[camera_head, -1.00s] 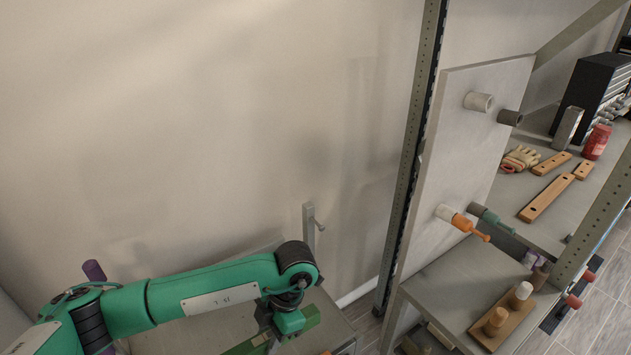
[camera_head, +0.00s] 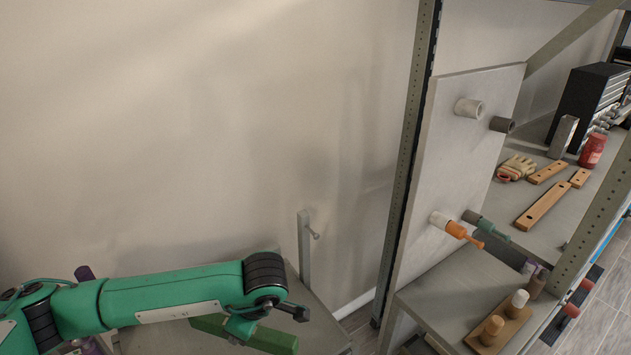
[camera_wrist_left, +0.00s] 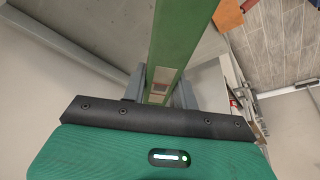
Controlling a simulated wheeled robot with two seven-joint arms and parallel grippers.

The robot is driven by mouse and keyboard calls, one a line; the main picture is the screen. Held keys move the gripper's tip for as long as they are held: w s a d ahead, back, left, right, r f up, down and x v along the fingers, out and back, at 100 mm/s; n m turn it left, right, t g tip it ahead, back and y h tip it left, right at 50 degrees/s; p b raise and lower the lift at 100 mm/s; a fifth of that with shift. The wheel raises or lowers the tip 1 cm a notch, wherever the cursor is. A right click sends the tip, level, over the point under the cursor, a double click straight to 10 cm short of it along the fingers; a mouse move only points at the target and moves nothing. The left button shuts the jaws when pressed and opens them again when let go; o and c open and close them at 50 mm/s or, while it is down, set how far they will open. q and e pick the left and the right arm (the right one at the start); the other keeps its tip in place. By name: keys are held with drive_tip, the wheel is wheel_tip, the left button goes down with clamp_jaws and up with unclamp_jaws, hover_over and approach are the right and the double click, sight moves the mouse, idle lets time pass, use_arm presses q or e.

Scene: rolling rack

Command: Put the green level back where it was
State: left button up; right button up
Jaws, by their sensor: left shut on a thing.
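The green level (camera_head: 274,339) is a long green bar at the bottom of the head view, partly hidden under my left arm. My left gripper (camera_head: 240,324) is at the end of the green arm and is shut on the level. In the left wrist view, the green level (camera_wrist_left: 187,35) runs up and away between the two grey fingers of my left gripper (camera_wrist_left: 160,88), with a small window near the grip. The level is over or close to a grey surface (camera_head: 325,315); I cannot tell whether it touches. My right gripper is not in view.
A grey post with a peg (camera_head: 304,245) stands just behind the level. A rack upright (camera_head: 405,170) and a pegged panel (camera_head: 460,140) stand to the right. The shelves hold wooden bars (camera_head: 543,206), a glove (camera_head: 516,167) and a red jar (camera_head: 592,150).

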sight(217, 314)
use_arm(q)
drive_tip(key=a+r+m+t+h, duration=0.1)
drive_tip(key=m, duration=0.2)
drive_tip(key=a+r+m+t+h, duration=0.1)
drive_tip(key=a+r+m, duration=0.1)
drive_tip(key=m, duration=0.2)
drive_tip(key=w+a+r+m+t+b, duration=0.1)
drive_tip(key=m, duration=0.2)
drive_tip(key=shift+a+r+m+h, duration=0.3)
drive_tip(key=shift+a+r+h, duration=0.05)
drive_tip(key=shift+a+h, duration=0.05)
drive_tip(key=r+m, duration=0.1)
drive_tip(key=m, duration=0.1)
drive_tip(key=a+r+m+h, duration=0.1)
drive_tip(key=m, duration=0.1)
drive_tip(key=shift+s+a+h, duration=0.1)
drive_tip(key=shift+s+h, duration=0.1)
drive_tip(key=shift+h, duration=0.1)
